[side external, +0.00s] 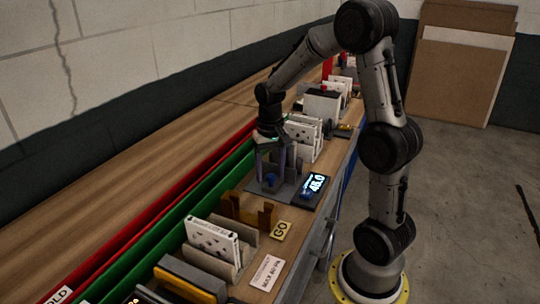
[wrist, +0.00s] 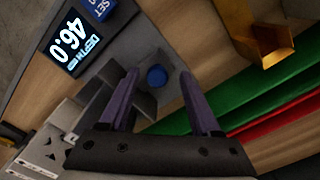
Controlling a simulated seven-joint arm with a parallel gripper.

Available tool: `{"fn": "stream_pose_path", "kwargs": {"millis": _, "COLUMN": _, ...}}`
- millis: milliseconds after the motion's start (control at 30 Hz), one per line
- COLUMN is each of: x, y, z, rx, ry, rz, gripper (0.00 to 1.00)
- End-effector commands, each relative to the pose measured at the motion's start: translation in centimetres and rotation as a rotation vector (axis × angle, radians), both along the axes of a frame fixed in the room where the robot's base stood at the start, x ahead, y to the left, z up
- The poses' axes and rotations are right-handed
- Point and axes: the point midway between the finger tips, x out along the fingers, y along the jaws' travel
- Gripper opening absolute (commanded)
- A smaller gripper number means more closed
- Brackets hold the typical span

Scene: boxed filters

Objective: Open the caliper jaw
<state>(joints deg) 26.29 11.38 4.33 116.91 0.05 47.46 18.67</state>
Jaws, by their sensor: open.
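The caliper is a grey gauge station on the bench, with a blue round knob (wrist: 156,76) between grey blocks (wrist: 125,55). In the side view my gripper (side external: 272,172) points down over the station. I cannot tell whether the fingers touch anything.
A brass GO gauge (side external: 250,212) stands in front of the station. White boxed filters (side external: 212,240) stand in a holder nearer the camera, and more filters (side external: 303,135) stand behind my gripper. Green (side external: 150,230) and red (side external: 120,238) channels run along the bench's left.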

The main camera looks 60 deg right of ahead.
Motion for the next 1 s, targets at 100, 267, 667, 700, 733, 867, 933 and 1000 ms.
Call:
{"fn": "stream_pose_path", "kwargs": {"millis": 100, "x": 0.1, "y": -0.1, "z": 1.7, "rx": -0.003, "ry": -0.006, "rz": 0.0, "gripper": 0.64}}
{"fn": "stream_pose_path", "kwargs": {"millis": 267, "x": 0.1, "y": -0.1, "z": 5.1, "rx": -0.004, "ry": -0.008, "rz": 0.0, "gripper": 0.64}}
{"fn": "stream_pose_path", "kwargs": {"millis": 667, "x": 0.1, "y": 0.0, "z": 12.2, "rx": -0.002, "ry": -0.005, "rz": 0.0, "gripper": 0.64}}
{"fn": "stream_pose_path", "kwargs": {"millis": 700, "x": 0.1, "y": 0.0, "z": 12.6, "rx": -0.001, "ry": -0.004, "rz": 0.0, "gripper": 0.64}}
{"fn": "stream_pose_path", "kwargs": {"millis": 733, "x": 0.1, "y": 0.0, "z": 12.8, "rx": -0.001, "ry": -0.004, "rz": 0.0, "gripper": 0.64}}
{"fn": "stream_pose_path", "kwargs": {"millis": 867, "x": 0.0, "y": 0.0, "z": 13.3, "rx": -0.001, "ry": -0.004, "rz": 0.0, "gripper": 0.64}}
{"fn": "stream_pose_path", "kwargs": {"millis": 933, "x": 0.0, "y": 0.0, "z": 13.4, "rx": -0.001, "ry": -0.004, "rz": 0.0, "gripper": 0.64}}
{"fn": "stream_pose_path", "kwargs": {"millis": 1000, "x": 0.0, "y": 0.0, "z": 13.4, "rx": 0.0, "ry": -0.003, "rz": 0.0, "gripper": 0.64}}
